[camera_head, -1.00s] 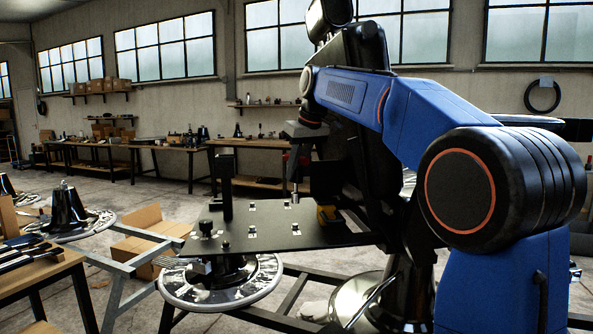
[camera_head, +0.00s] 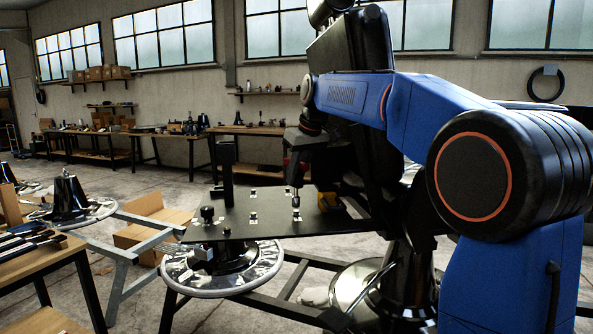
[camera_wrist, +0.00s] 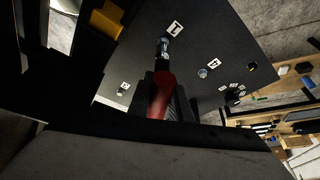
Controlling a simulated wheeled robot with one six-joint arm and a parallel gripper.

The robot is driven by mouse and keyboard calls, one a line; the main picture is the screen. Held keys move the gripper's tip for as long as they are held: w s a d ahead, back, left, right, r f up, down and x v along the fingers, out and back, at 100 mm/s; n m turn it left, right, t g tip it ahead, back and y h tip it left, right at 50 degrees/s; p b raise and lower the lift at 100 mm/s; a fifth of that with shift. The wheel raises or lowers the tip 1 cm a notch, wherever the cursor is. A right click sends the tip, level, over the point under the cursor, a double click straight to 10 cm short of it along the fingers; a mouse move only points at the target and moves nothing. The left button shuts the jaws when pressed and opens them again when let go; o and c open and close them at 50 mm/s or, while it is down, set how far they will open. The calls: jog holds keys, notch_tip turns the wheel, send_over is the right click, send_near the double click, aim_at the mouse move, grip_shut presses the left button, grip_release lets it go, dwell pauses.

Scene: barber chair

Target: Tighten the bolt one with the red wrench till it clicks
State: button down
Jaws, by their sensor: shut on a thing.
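The red wrench (camera_wrist: 160,96) is in my gripper (camera_wrist: 163,104), which is shut on it in the wrist view. Its metal end (camera_wrist: 163,48) lies at the plate beside a white label (camera_wrist: 175,28) that appears to read 1. Bolt one is hidden by the wrench end, so I cannot tell whether it is seated. In the head view, my gripper (camera_head: 296,170) is above the dark plate (camera_head: 270,226), with the wrench end pointing down near a label on the plate's right part. Another bolt (camera_wrist: 203,72) stands beside its own label.
A black post (camera_head: 227,170) and a dark knob (camera_head: 207,213) rise from the plate's left side. A yellow object (camera_head: 328,201) is at the plate's right, close to my arm. A wooden bench (camera_head: 35,255) with tools stands at left.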

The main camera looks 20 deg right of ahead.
jog(key=shift+f, duration=0.4)
jog(key=shift+f, duration=0.7)
dwell(0.7)
jog(key=shift+m+h, duration=0.9)
jog(key=shift+m, duration=1.4)
jog(key=m+h, duration=0.1)
jog(key=m, duration=0.2)
jog(key=shift+a, duration=0.15)
jog(key=shift+m+h, duration=0.4)
jog(key=shift+m, duration=0.4)
